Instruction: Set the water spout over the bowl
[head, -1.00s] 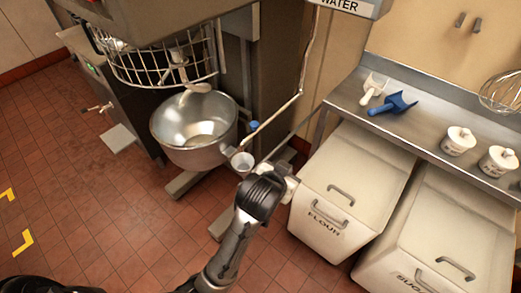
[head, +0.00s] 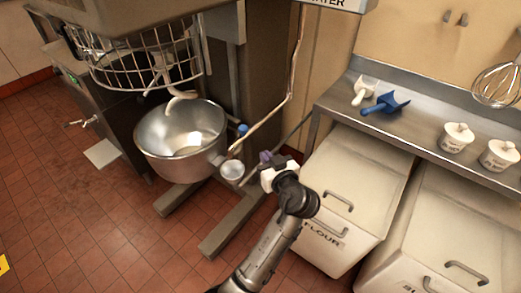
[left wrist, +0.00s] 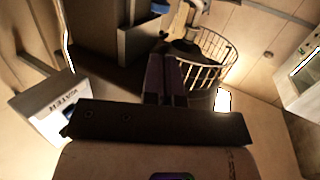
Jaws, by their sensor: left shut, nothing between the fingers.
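The steel mixer bowl (head: 180,142) stands below the wire guard, under a pale hook. The water spout (head: 268,118) is a thin pipe coming down from the WATER box (head: 325,4) and bending toward the bowl. My right gripper is out of view.
The wire guard (head: 135,60) and mixer body rise behind the bowl. A blue knob (head: 242,128) sits beside its rim. The flour bin (head: 345,195) is right of my left arm. A steel shelf (head: 425,118) holds scoops and pots. Open floor lies at left.

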